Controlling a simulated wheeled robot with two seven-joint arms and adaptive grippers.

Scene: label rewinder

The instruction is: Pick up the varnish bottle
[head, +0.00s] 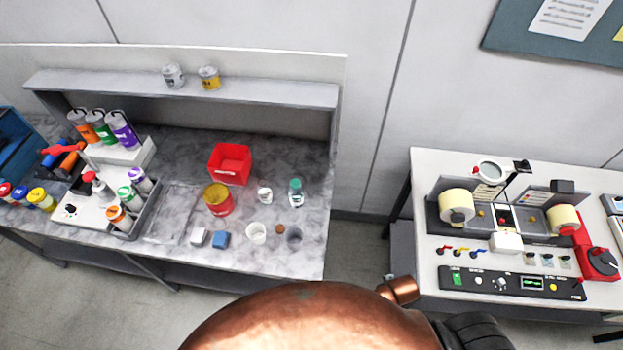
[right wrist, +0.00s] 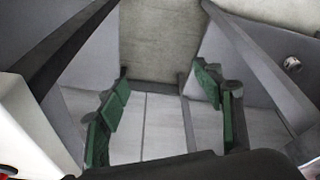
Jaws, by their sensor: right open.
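No readable label in the head view marks out the varnish bottle. A small clear bottle with a green cap (head: 296,192) stands upright on the right part of the marbled bench (head: 315,235) and is a possible match. Several other capped bottles, such as a white one with an orange cap (head: 119,217), stand in a grey caddy at the left. My right gripper (right wrist: 160,105) shows in the right wrist view, its green-padded fingers spread and empty above pale floor tiles. No bottle shows between them. My left gripper is not in view.
A red bin (head: 230,164), a red-and-yellow tin (head: 217,199), a white jar (head: 264,192) and small cups (head: 256,233) stand near the green-capped bottle. A shelf (head: 190,88) runs behind. A second table with the rewinder (head: 505,220) stands right, across a floor gap.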

